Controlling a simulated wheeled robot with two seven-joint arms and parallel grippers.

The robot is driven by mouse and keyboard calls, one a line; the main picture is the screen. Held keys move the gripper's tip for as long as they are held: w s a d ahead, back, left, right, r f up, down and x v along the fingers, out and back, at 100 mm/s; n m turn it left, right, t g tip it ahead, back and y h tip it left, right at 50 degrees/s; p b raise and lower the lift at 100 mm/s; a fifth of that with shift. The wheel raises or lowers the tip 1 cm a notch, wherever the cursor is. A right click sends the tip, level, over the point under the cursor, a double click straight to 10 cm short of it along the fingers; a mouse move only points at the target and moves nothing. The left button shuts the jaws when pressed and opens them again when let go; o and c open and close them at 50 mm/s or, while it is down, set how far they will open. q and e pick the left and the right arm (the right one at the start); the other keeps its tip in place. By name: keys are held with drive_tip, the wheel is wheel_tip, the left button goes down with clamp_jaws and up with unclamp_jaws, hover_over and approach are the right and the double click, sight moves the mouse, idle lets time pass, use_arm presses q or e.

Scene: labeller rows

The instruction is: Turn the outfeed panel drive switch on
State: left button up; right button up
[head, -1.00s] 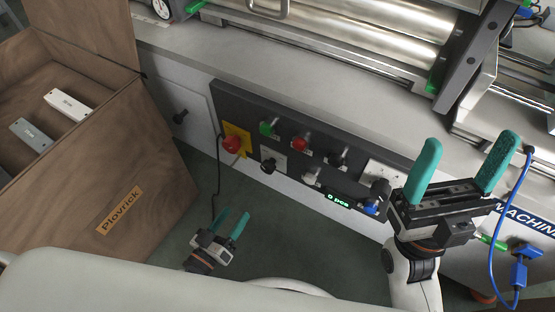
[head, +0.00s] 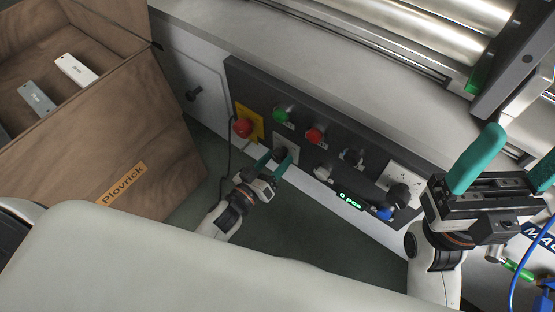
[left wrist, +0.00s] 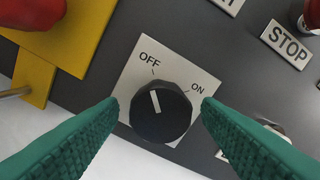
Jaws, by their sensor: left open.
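The drive switch (left wrist: 160,115) is a black rotary knob on a pale plate marked OFF and ON. Its white pointer line leans up and slightly left, toward OFF. In the head view the same switch plate (head: 291,142) is on the dark panel (head: 240,80), with the knob partly hidden by my fingers. My left gripper (head: 274,162) is open at the switch. In the left wrist view its green fingers (left wrist: 160,105) stand on either side of the knob, with visible gaps. My right gripper (head: 512,165) is open and empty, at the right in front of the machine.
A red emergency knob on yellow (head: 242,127) is left of the switch. Green (head: 282,114) and red (head: 315,135) buttons sit above it. More knobs and a green display (head: 350,201) are to the right. A wooden crate (head: 150,150) stands at left.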

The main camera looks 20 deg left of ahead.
use_arm(q)
drive_tip(key=shift+w+d, duration=0.2)
drive_tip(key=shift+w, duration=0.35)
drive_tip(key=c, duration=1)
